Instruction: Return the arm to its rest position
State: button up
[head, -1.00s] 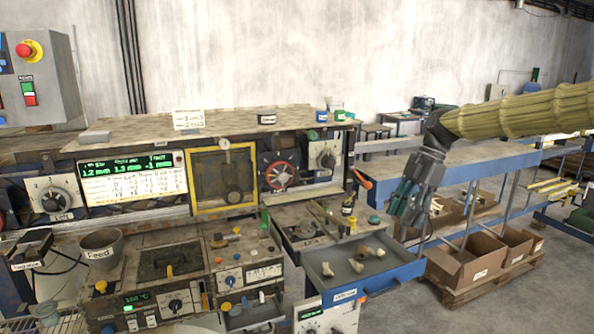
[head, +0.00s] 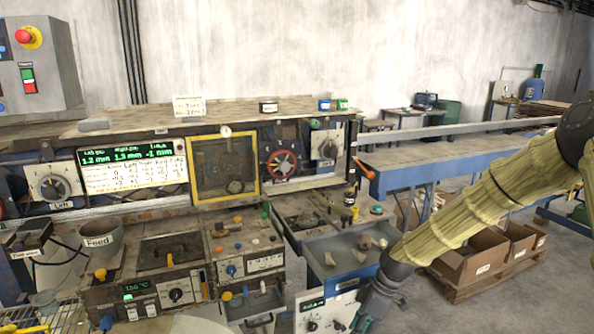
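My arm, in a yellowish ribbed sleeve, comes in from the right edge of the head view and slopes down to the left. My gripper (head: 366,318) is at the bottom of the view, in front of the open blue drawer (head: 321,276). Its dark wrist covers part of the drawer's right front. The fingertips are mostly cut off by the lower edge, so I cannot tell whether they are open or shut. Nothing is seen held in it.
The laminating machine (head: 100,215) with its yellow-framed window (head: 222,139) fills the left and middle. The open drawer holds several pale fittings (head: 365,242). A blue conveyor bench (head: 455,172) runs to the right. Cardboard boxes (head: 467,262) stand on a pallet below it.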

jog(key=s+f+m+h+b, duration=0.1)
jog(key=s+f+m+b, duration=0.4)
jog(key=s+f, duration=1.45)
jog(key=s+d+f+m+h, duration=0.1)
jog(key=s+d+f+m, duration=0.2)
jog(key=s, duration=0.6)
jog(key=s+d+f+m+t+h, duration=0.1)
jog(key=s+d+f+m+h, duration=0.1)
jog(key=s+f+m, duration=0.4)
jog(key=s+d, duration=0.1)
jog(key=s, duration=0.3)
jog(key=shift+f, duration=0.2)
